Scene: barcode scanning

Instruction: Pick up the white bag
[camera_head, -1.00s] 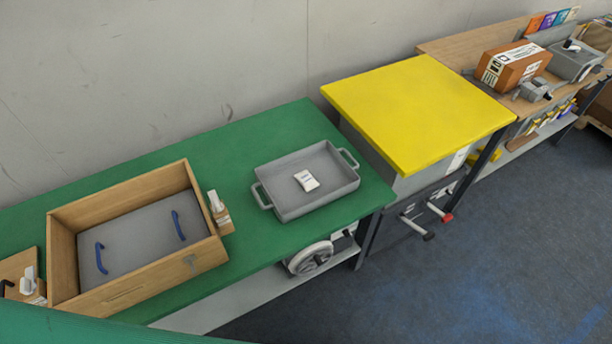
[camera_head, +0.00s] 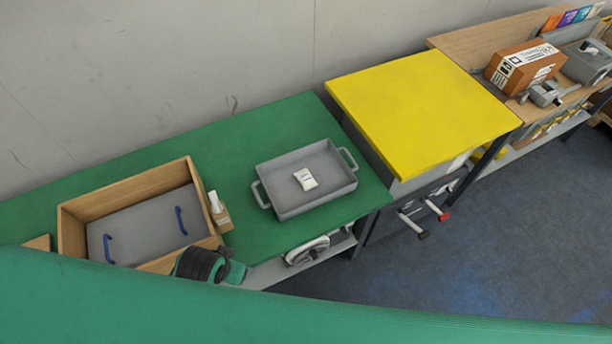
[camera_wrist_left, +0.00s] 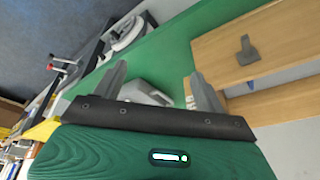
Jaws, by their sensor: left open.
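The white bag (camera_head: 306,179) is small and lies flat inside the grey tray (camera_head: 270,205), near its middle, on the green table. My left gripper (camera_wrist_left: 160,84) shows in the left wrist view with its two dark fingers apart and nothing between them. The grey tray shows partly beyond the fingers in that view (camera_wrist_left: 145,92), and the bag cannot be made out there. My right gripper is in neither view.
A wooden box (camera_head: 120,192) with a grey panel and blue handles stands left of the tray, with a small holder (camera_head: 217,210) beside it. Green table (camera_head: 240,140) is bare around the tray. A yellow-topped unit (camera_head: 420,110) stands to the right; its top is empty.

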